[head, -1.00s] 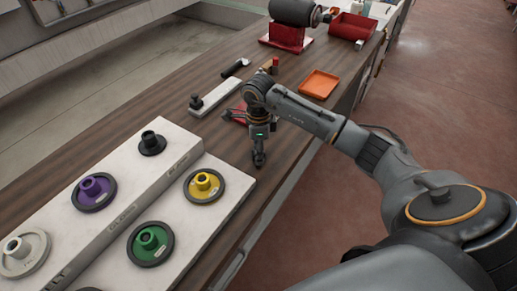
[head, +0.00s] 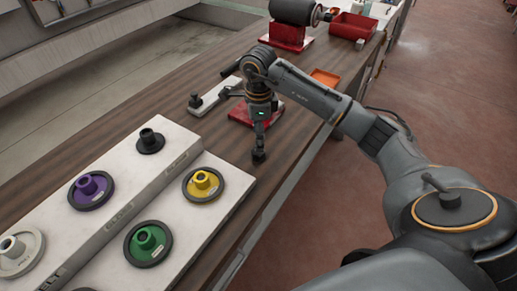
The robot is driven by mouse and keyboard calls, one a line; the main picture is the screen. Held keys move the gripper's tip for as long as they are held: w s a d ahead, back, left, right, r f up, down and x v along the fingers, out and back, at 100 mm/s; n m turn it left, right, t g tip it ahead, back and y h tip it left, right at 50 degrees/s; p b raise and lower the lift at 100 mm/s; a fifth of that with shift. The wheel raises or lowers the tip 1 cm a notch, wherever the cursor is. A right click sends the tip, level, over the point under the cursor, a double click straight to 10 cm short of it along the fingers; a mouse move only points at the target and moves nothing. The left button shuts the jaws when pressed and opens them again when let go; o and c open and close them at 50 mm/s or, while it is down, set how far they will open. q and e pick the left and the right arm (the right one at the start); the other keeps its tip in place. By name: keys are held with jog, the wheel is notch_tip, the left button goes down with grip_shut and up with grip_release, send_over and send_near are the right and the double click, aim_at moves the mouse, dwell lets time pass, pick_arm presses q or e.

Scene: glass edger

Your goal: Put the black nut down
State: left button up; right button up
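A black nut (head: 150,141) with a round flange sits upright on the far end of the white board (head: 120,178). My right gripper (head: 241,126) hangs over the wooden table, to the right of that nut and apart from it. Its fingers are spread wide, one reaching left and one pointing down towards the table. I see no nut clearly between them; the dark tip of the lower finger is too small to make out well. My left gripper is not in view.
Purple (head: 91,190), yellow (head: 203,184), green (head: 148,243) and white (head: 21,253) nuts sit on the two-level board. A red block (head: 241,114) lies behind my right gripper, beside a white strip (head: 215,98). An orange tray (head: 325,77) is farther back.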

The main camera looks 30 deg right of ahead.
notch_tip(320, 180, up, 6)
jog(key=b, duration=0.1)
dwell(0.5)
